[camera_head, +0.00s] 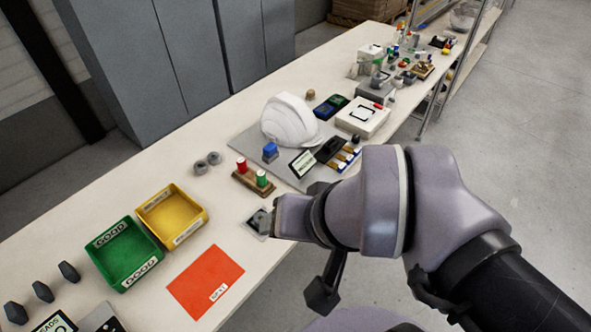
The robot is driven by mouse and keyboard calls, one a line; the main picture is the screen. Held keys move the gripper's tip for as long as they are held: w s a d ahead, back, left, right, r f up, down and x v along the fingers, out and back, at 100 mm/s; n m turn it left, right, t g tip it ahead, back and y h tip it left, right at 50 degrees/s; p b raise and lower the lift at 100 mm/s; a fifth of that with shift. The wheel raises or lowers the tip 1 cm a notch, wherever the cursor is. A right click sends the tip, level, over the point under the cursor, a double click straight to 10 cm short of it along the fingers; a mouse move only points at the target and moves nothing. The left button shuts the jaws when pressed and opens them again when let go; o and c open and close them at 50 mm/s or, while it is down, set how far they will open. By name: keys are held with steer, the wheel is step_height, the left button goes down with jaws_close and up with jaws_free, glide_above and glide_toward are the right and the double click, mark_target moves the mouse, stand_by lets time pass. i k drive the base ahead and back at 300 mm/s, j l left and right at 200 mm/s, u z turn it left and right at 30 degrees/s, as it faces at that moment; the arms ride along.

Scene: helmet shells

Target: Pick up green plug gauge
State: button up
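The green plug gauge (261,178) stands upright in a small wooden holder (250,186) near the middle of the table. A red gauge (240,165) stands beside it in the same holder. My gripper (264,222) is at the end of my arm, in front of the holder and apart from the green gauge. My wrist hides most of its fingers, so I cannot tell whether it is open or shut. I see nothing clearly held in it.
A white helmet shell (289,120) rests on a grey mat behind the holder. Left of the gripper are a yellow bin (172,215), a green bin (125,253) and a red sheet (206,281). Two grey knobs (207,162) lie behind. Small items crowd the far table.

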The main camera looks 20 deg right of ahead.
mark_target(261, 175)
steer(key=i+l+u, duration=0.25)
steer(key=u, duration=0.15)
steer(key=i+l+u, duration=0.15)
steer(key=l+u, duration=0.2)
steer(key=i+l+u, duration=0.15)
steer(key=l+u, duration=0.25)
steer(key=i+l+u, duration=0.1)
steer(key=l+u, duration=0.3)
